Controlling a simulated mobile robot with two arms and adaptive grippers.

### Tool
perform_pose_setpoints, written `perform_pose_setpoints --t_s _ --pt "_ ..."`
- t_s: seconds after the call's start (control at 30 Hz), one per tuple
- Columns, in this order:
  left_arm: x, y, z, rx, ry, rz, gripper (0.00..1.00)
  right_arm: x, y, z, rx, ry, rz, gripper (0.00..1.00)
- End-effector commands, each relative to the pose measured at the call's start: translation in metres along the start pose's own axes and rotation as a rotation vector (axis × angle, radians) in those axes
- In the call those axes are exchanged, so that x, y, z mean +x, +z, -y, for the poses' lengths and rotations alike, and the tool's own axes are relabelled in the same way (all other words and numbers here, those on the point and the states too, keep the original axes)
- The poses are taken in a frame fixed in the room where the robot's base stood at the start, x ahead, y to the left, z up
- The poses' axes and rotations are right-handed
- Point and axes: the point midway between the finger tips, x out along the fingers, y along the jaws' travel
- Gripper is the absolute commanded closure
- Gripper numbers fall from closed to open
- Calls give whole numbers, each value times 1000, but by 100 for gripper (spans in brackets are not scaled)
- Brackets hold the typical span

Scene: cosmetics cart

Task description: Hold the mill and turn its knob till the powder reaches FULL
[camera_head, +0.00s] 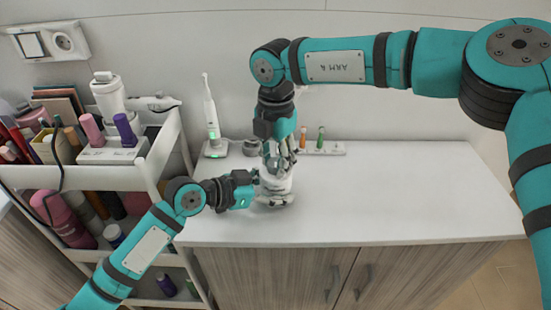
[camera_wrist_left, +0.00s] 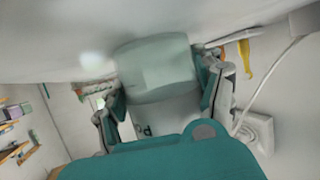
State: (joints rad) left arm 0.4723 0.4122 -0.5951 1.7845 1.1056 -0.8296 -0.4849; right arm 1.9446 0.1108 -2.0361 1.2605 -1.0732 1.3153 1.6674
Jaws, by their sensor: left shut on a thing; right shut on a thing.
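The mill (camera_head: 276,187) stands upright near the front of the white counter, with a pale body. My left gripper (camera_head: 258,183) comes in from the left and is shut on the mill's body. In the left wrist view a pale greenish, smooth round part of the mill (camera_wrist_left: 157,68) fills the space between the left fingers (camera_wrist_left: 165,90). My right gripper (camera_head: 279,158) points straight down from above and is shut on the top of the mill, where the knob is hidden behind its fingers. The powder level and the FULL mark cannot be made out.
Behind the mill, an electric toothbrush (camera_head: 211,120) on its stand and a small rack (camera_head: 320,148) with orange and green vials stand by the wall. A crowded white cart (camera_head: 165,160) is at left. The counter's right side (camera_head: 420,195) is clear.

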Motion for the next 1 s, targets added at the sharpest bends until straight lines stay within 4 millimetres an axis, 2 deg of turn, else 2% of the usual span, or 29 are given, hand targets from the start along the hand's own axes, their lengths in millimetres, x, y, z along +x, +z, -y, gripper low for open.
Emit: perform_pose_setpoints --t_s 0.27,1.0 --pt "0 0 0 0 1 -1 78 0 0 0 -203 2 -3 97" --pt "0 0 0 0 1 0 78 0 0 1 -906 3 -2 97"
